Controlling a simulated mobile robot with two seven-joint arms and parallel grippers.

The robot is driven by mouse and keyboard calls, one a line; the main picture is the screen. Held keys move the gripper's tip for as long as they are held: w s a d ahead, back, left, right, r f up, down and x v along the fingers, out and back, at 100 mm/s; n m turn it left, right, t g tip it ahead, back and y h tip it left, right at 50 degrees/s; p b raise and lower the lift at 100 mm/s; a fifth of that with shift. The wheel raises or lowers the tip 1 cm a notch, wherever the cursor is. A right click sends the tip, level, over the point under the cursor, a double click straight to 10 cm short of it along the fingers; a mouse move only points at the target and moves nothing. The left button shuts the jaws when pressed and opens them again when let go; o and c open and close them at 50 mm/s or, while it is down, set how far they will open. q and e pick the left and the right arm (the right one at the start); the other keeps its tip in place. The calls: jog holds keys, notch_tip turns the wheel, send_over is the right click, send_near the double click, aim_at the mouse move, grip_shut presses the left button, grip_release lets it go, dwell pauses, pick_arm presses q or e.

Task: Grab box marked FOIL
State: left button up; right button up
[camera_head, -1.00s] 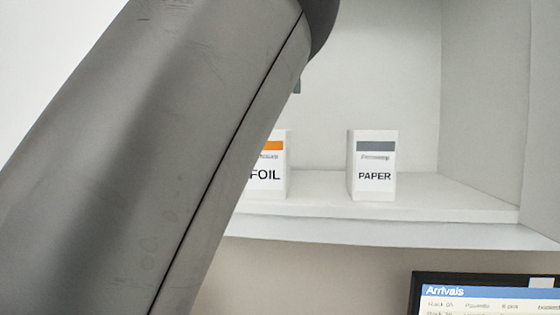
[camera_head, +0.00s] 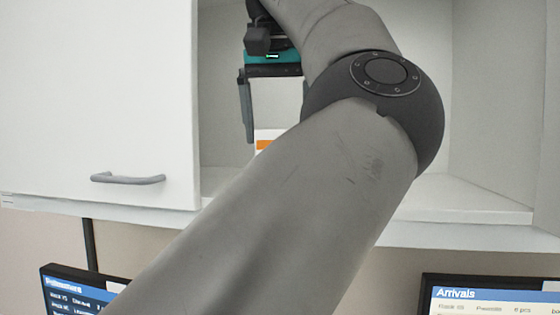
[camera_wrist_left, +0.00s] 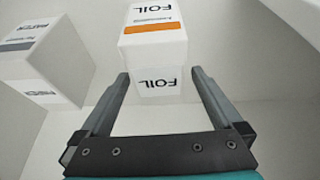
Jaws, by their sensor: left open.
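The white FOIL box with an orange band shows upside down in the left wrist view (camera_wrist_left: 153,45). In the head view only a small part of the FOIL box (camera_head: 264,141) shows below my left gripper (camera_head: 275,115); my arm hides the rest. In the left wrist view my left gripper (camera_wrist_left: 160,74) is open, with one fingertip on each side of the box's near, lettered face. I cannot tell whether either finger touches it. My right gripper is not in view.
A second white box with a grey band (camera_wrist_left: 50,60) stands at the left in the left wrist view. In the head view my arm crosses the open shelf (camera_head: 470,200). A closed cabinet door (camera_head: 100,90) is at the left, and screens (camera_head: 490,295) are below.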

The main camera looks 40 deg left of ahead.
pick_arm(q)
jog(key=x, duration=0.4)
jog(key=shift+d+f, duration=0.15)
jog(key=shift+f, duration=0.25)
jog(key=shift+f, duration=0.25)
jog(key=shift+c, duration=0.2)
jog(key=c, duration=1.3)
